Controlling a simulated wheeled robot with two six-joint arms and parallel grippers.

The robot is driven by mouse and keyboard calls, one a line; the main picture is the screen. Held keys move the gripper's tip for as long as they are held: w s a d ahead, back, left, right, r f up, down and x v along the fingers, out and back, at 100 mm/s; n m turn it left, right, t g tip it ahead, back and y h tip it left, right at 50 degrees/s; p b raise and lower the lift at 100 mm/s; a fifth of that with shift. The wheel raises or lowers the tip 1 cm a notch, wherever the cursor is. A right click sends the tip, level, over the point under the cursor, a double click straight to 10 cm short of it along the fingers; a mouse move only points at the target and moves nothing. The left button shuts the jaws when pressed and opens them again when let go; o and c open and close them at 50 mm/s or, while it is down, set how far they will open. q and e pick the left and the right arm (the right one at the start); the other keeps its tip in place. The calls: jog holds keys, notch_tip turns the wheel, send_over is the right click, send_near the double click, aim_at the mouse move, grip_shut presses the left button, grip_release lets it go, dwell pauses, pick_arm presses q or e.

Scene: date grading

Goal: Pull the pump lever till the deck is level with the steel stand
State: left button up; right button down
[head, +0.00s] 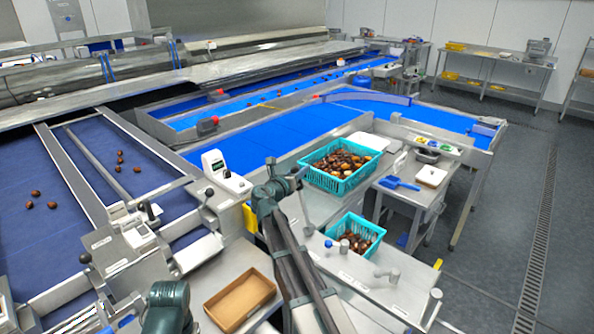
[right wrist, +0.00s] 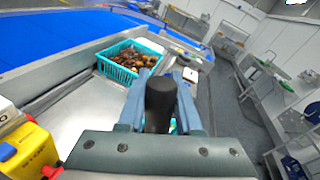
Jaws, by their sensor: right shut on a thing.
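My right gripper (head: 297,172) is beside the large teal crate in the head view. In the right wrist view its blue-grey fingers are shut on a black, rounded lever grip (right wrist: 160,105). The rest of the lever is hidden behind the gripper and arm. The large teal crate (head: 343,184) of dates stands on a flat steel surface (head: 318,209), which also shows in the right wrist view (right wrist: 108,98). A steel stand (head: 408,196) with a blue scoop is to its right. I cannot tell whether the two tops are level. My left gripper is out of view.
A smaller teal crate (head: 352,221) of dates sits in front, near a steel top (head: 370,284) with knobs. A yellow box (right wrist: 30,150) is left of my right gripper. Blue conveyors (head: 270,140) lie behind. Open floor (head: 505,210) is at the right.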

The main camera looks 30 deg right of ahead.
jog(key=shift+s, duration=0.1)
jog(key=shift+s+d+r+m+t, duration=0.15)
jog(key=shift+s+d+m, duration=0.15)
jog(key=shift+s, duration=0.35)
jog(key=shift+s+d+r+m+t, duration=0.1)
jog(key=shift+s+d+m, duration=0.1)
jog(key=shift+s+m, duration=0.35)
jog(key=shift+s+d+r+m+t, duration=0.15)
jog(key=shift+s+d+m, duration=0.1)
jog(key=shift+s, duration=0.45)
jog(key=s, duration=0.1)
jog(key=s+d+m, duration=0.1)
jog(key=s+b, duration=0.1)
jog(key=shift+s+d+r+m, duration=0.1)
jog(key=shift+s+d+m, duration=0.15)
jog(key=shift+s+m, duration=0.15)
jog(key=shift+w, duration=0.15)
